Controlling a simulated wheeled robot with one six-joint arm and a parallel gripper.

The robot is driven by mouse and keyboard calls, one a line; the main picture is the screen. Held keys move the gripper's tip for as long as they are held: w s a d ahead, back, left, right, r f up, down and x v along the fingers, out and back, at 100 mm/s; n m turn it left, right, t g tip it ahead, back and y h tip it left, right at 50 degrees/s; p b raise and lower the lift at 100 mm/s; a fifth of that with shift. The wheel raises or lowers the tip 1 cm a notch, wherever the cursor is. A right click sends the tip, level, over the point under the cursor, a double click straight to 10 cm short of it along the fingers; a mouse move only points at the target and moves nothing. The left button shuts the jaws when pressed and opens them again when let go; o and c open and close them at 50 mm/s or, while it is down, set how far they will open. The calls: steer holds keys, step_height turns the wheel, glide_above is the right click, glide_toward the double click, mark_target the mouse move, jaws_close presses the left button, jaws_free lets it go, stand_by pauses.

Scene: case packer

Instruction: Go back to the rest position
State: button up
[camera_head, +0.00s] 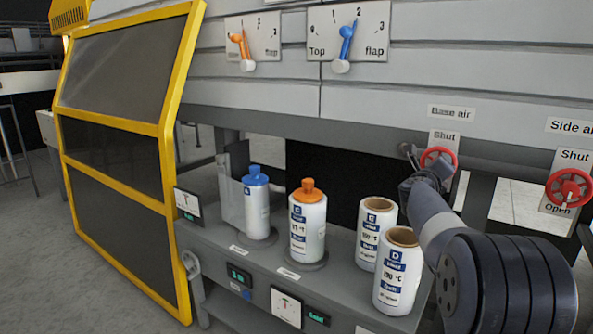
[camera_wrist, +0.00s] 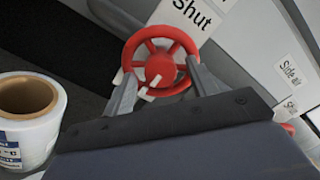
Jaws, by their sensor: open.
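My gripper (camera_head: 428,172) is at the right of the head view, close to the red wheel (camera_head: 438,160) under the "Base air" label. In the wrist view my gripper (camera_wrist: 166,88) is open, with its two fingers on either side of the lower part of the red wheel (camera_wrist: 160,50). The fingers look near the rim; I cannot tell whether they touch it. A white pointer on the wheel's hub points down and left in the wrist view. The "Shut" plate (camera_head: 444,137) shows above the wheel. My arm hides whatever is below the wheel in the head view.
A second red wheel (camera_head: 569,188) is at the far right. On the grey shelf (camera_head: 250,268) stand a blue-capped bottle (camera_head: 256,205), an orange-capped bottle (camera_head: 307,228) and two rolls with brown tops (camera_head: 375,232) (camera_head: 398,275). Two dials (camera_head: 252,42) (camera_head: 347,32) are above. A yellow-framed guard (camera_head: 125,150) stands left.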

steer(key=n+p, duration=0.5)
steer(key=n, duration=0.8)
steer(key=shift+n, duration=0.4)
